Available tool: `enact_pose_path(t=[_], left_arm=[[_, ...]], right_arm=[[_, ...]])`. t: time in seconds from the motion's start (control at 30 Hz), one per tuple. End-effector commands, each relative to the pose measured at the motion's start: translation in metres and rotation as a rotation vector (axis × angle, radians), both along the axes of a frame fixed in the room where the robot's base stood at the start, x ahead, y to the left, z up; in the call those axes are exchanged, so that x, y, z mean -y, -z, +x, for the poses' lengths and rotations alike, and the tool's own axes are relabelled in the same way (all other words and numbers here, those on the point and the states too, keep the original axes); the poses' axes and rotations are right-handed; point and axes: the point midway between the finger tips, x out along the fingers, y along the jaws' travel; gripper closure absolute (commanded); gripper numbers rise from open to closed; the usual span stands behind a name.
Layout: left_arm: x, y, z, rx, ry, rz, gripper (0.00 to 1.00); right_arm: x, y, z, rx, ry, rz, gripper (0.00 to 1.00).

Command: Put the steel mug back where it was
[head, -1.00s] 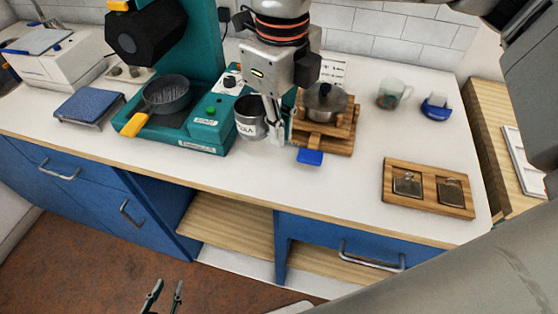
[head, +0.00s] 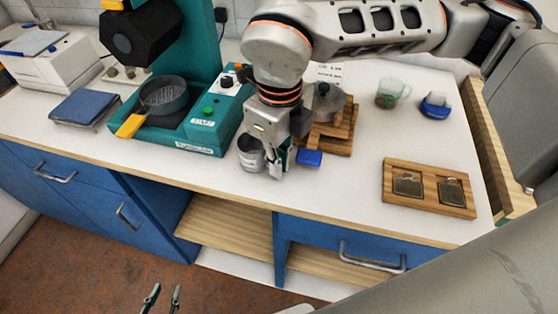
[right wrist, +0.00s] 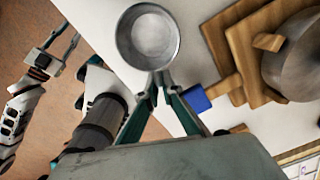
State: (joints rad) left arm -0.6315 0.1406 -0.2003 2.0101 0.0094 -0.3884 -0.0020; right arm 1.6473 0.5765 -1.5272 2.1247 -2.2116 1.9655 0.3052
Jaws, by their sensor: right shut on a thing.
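The steel mug (head: 249,154) is a grey metal cup with a pale label, low over the white counter beside the teal machine's front right corner. In the right wrist view the mug (right wrist: 148,36) shows its open, empty inside. My right gripper (head: 277,172) is on the mug's right side, its fingertips shut at the near rim side in the right wrist view (right wrist: 158,84). I cannot tell whether the mug touches the counter. My left gripper (head: 163,299) is at the bottom edge of the head view, away from the counter, its two fingers apart.
A teal machine (head: 206,133) with a pan (head: 164,96) stands left of the mug. A wooden stand (head: 336,138) with a grey pot and a blue-ended piece (head: 309,158) is close on the right. A wooden tray (head: 429,171) lies further right; counter between is clear.

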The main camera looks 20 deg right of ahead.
Motion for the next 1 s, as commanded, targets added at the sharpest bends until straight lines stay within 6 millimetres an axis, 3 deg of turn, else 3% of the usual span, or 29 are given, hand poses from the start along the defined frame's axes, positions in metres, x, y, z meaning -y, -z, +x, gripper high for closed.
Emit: enact_pose_path(t=[0.1,0.17,0.2,0.57,0.77,1.0], left_arm=[[0.000,0.002,-0.001,-0.002,0.001,0.000,0.72],[0.000,0.001,0.000,-0.001,0.000,0.001,0.72],[0.000,0.001,0.000,-0.001,0.000,0.001,0.72],[0.000,-0.002,0.001,0.002,0.000,0.001,0.72],[0.000,-0.004,0.002,0.006,-0.001,-0.002,0.72],[0.001,-0.007,0.002,0.006,0.000,-0.006,0.72]], right_arm=[[0.000,0.004,0.000,-0.001,0.000,-0.001,1.00],[0.000,0.003,0.000,-0.001,0.001,-0.001,0.82],[0.000,0.003,0.000,0.000,0.001,0.000,0.78],[0.000,0.000,0.000,0.001,0.001,0.001,0.78],[0.000,-0.025,0.001,0.005,0.002,0.001,0.78],[0.000,-0.075,0.000,0.005,0.002,0.001,0.78]])
